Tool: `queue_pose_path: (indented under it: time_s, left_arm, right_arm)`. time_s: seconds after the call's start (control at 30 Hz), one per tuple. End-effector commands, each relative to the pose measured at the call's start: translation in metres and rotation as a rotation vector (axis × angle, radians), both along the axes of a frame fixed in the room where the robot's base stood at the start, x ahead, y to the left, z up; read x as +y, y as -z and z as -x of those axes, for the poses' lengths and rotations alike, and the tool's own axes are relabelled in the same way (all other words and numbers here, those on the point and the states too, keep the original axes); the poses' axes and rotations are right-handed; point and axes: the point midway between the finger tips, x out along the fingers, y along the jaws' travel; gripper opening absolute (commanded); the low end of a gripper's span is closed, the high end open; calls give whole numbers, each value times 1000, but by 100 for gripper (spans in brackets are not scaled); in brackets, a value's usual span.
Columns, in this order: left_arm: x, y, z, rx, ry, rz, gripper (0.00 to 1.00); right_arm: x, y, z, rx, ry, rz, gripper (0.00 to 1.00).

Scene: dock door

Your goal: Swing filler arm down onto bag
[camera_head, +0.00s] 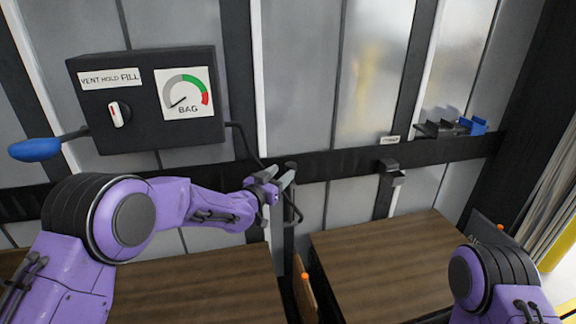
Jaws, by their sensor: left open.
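A dark bent rod (242,143), which looks like the filler arm, leaves the right side of the black control box (150,140) and runs down to my left gripper. My left gripper (282,182) is open, its fingers at a dark upright bar and a hooked piece (295,207). Whether the fingers touch them I cannot tell. A brown bag-like piece with an orange cap (304,277) stands in the narrow gap between two wooden loads, below the gripper. Most of it is hidden. My right arm shows at the lower right, but its gripper is out of view.
The box has a knob (119,114) under a VENT HOLD FILL label and a BAG gauge (185,93) with its needle low left. A blue handle (36,149) sticks out left. Wooden surfaces (385,265) fill the foreground. A bracket (391,171) and blue holder (474,125) are on the rail.

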Motion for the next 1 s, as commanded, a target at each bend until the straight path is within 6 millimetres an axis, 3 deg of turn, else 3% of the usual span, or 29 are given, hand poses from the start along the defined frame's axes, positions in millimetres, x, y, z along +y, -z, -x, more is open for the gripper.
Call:
queue_pose_path:
  time_s: [0.1,0.3,0.63,0.67,0.8,1.0]
  left_arm:
    - [-11,-2,-19,0,1,0,48]
    - [-20,-1,-38,0,1,0,48]
    - [-22,1,-42,1,0,0,48]
    - [-21,1,-42,1,0,0,42]
    - [-21,0,-42,0,0,0,0]
    - [-22,1,-40,-8,1,-2,0]
  right_arm:
    - [0,-10,0,0,0,0,43]
    - [0,-14,0,0,0,0,43]
    - [0,-14,0,0,0,0,43]
    - [0,-14,0,0,0,0,43]
    - [0,-14,0,0,0,0,43]
    - [0,-11,0,0,0,0,43]
